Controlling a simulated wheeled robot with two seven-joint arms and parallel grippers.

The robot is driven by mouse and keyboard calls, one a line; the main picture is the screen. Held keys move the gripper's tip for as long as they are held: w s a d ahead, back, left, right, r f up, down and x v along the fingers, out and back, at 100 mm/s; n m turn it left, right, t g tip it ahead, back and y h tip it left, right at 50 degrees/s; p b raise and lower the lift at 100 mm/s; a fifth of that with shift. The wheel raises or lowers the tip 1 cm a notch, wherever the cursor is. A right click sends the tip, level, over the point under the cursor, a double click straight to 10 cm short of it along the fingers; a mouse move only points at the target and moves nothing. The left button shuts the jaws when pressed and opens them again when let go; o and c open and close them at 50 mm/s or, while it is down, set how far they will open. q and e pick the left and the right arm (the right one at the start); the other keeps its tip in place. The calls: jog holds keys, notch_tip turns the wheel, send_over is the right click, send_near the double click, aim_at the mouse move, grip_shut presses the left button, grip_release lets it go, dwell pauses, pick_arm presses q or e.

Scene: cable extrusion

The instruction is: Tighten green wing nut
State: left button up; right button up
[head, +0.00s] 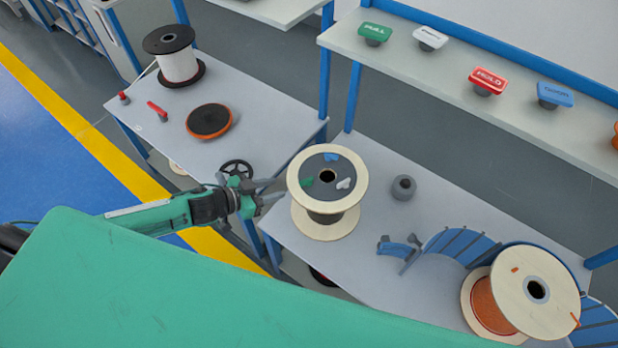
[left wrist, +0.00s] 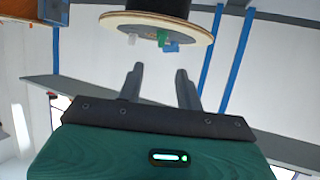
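The green wing nut (head: 307,183) sits on the dark top disc of a pale wooden spool (head: 357,171), at the disc's left side. A blue wing nut (head: 332,156) and a white wing nut (head: 344,184) sit on the same disc. My left gripper (head: 277,190) is just left of the spool, fingers apart and empty, pointing at it. In the left wrist view the open fingers (left wrist: 158,72) lie short of the spool's rim (left wrist: 200,34), with the green wing nut (left wrist: 162,38) beyond the gap between them. My right gripper is not in view.
A grey cylinder (head: 403,187) and blue bracket (head: 395,248) stand right of the spool. A large orange-cable reel (head: 535,290) is at lower right. The left table holds a black-topped spool (head: 170,40), an orange disc (head: 209,120) and a black handwheel (head: 236,169). Labelled buttons line the back shelf.

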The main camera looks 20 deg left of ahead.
aim_at(305, 180)
pick_arm(q)
jog(key=p+x, duration=0.2)
jog(key=x, duration=0.9)
jog(key=shift+w+p, duration=0.1)
jog(key=shift+p, duration=0.25)
jog(key=shift+w+d+f, duration=0.3)
jog(key=shift+w+d, duration=0.05)
jog(key=shift+w, duration=0.05)
grip_shut()
